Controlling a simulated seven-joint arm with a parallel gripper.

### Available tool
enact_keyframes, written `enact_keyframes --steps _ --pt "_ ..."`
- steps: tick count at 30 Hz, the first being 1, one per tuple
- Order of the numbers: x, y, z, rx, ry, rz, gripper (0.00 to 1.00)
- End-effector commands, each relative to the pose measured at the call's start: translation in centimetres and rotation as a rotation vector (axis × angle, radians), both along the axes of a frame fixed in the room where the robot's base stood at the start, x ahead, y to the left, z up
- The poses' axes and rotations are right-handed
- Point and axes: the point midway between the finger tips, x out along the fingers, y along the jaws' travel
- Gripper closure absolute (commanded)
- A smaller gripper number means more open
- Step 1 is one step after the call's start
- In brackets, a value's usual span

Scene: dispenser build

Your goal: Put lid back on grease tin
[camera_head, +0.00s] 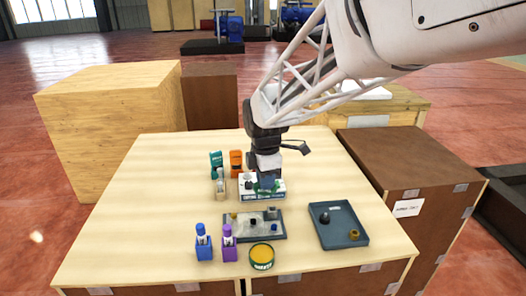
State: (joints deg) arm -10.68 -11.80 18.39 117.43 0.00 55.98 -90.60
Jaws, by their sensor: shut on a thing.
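The grease tin (262,258) stands open near the front edge of the table, yellow grease showing inside its green labelled wall. My gripper (268,181) points down over a pale labelled block or tray (277,195), behind the tin. It is shut on a small dark green thing at its fingertips, which looks like the tin's lid, but it is too small to be sure. Whether this thing touches the pale block cannot be told. My gripper is well apart from the tin.
A grey tray (279,232) with small parts lies between my gripper and the tin. Blue (203,243) and purple (229,244) holders stand left of the tin. A dark tray (352,238) lies right. Teal (216,163) and orange (236,162) containers stand behind. The table's left side is clear.

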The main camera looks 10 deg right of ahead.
Motion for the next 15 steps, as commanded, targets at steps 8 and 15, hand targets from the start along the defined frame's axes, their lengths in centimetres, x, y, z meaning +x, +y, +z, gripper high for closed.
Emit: enact_keyframes --steps 8,15 --pt "-6.8 1.6 -1.0 0.000 -0.001 0.355 1.00" --pt "-11.3 2.2 -2.1 0.000 0.000 0.600 1.00"
